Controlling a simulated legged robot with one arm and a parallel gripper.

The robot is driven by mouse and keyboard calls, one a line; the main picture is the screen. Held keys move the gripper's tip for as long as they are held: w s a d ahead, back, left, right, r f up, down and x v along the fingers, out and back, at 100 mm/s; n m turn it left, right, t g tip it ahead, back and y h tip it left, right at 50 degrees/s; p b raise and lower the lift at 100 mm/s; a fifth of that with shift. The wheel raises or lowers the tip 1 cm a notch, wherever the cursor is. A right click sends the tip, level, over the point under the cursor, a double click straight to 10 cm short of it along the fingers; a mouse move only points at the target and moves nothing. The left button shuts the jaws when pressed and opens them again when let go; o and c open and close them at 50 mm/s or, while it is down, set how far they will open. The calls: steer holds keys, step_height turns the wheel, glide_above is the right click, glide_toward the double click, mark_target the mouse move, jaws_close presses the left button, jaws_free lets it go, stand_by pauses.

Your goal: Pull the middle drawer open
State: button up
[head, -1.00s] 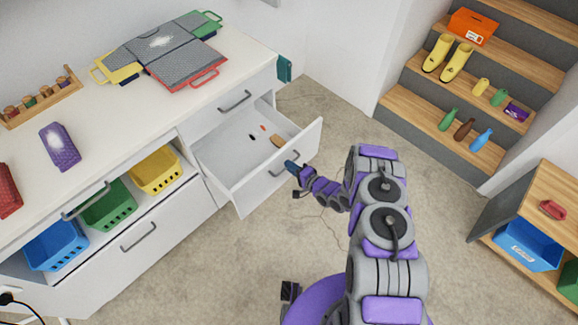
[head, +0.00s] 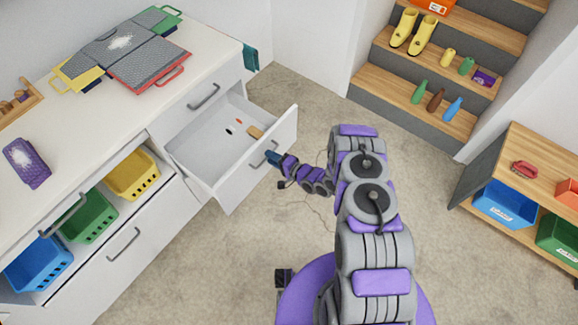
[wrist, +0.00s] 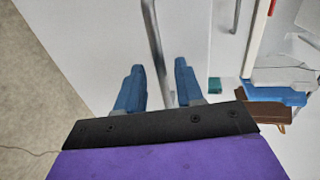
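The middle drawer (head: 222,191) is pulled well out of the white cabinet, its inside visible in the head view. A brown item (head: 254,132) and smaller red and dark items lie in it. My gripper (head: 272,157) is at the drawer's front handle (head: 254,162), on the outer side of the drawer front. In the wrist view, the blue fingers of my gripper (wrist: 159,67) are apart. The grey bar of the handle (wrist: 154,40) passes between them with visible gaps on both sides. The lower end of the bar is hidden behind the gripper body.
A closed drawer with its own handle (head: 204,97) sits above. Blue, green and yellow baskets (head: 133,175) stand on the shelf at left. Steps with boots (head: 421,36) and bottles are at the back right. A low wooden shelf (head: 547,160) stands at right. The floor between is clear.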

steer(key=p+v, duration=0.3)
steer(key=v, duration=1.2)
steer(key=shift+s+d, duration=0.25)
steer(key=shift+s, duration=0.05)
